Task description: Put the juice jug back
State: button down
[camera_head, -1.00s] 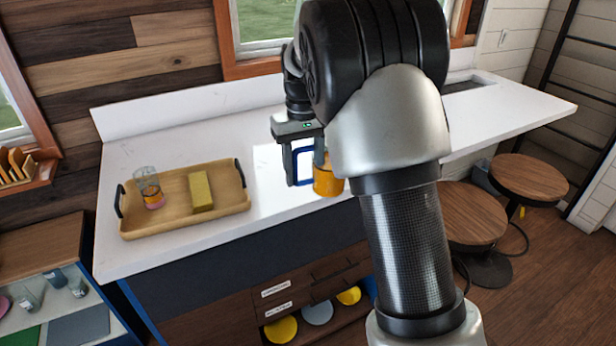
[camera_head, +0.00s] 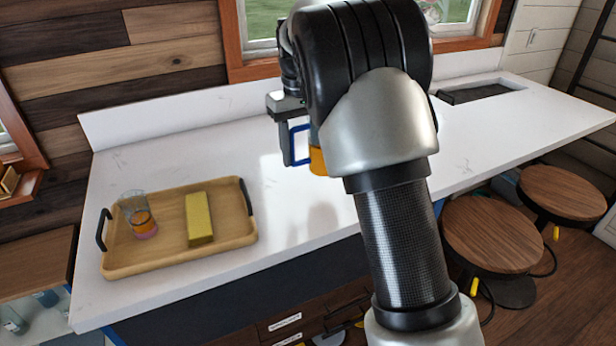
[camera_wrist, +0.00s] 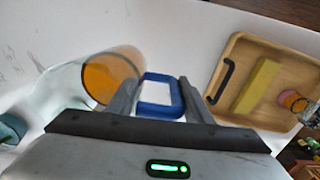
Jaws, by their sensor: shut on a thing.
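The juice jug (camera_head: 317,161) is clear with orange juice in its lower part and a blue handle. My gripper (camera_head: 291,160) is shut on the handle and holds the jug over the white counter. In the head view my arm hides most of the jug. In the wrist view the jug (camera_wrist: 112,76) is left of my gripper (camera_wrist: 163,112), and the blue handle (camera_wrist: 160,84) sits between the fingers. The jug appears raised above the counter, but the exact gap is unclear.
A wooden tray (camera_head: 122,254) with black handles lies on the counter (camera_head: 290,222) at left. It holds a glass (camera_head: 138,213) with an orange drink and a yellow block (camera_head: 198,218). Counter between tray and jug is clear. A sink (camera_head: 480,92) is at right; stools (camera_head: 490,235) stand in front.

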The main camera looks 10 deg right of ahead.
jog(key=shift+f, duration=3.25)
jog(key=shift+f, duration=0.15)
jog(key=c, duration=0.9)
grip_release()
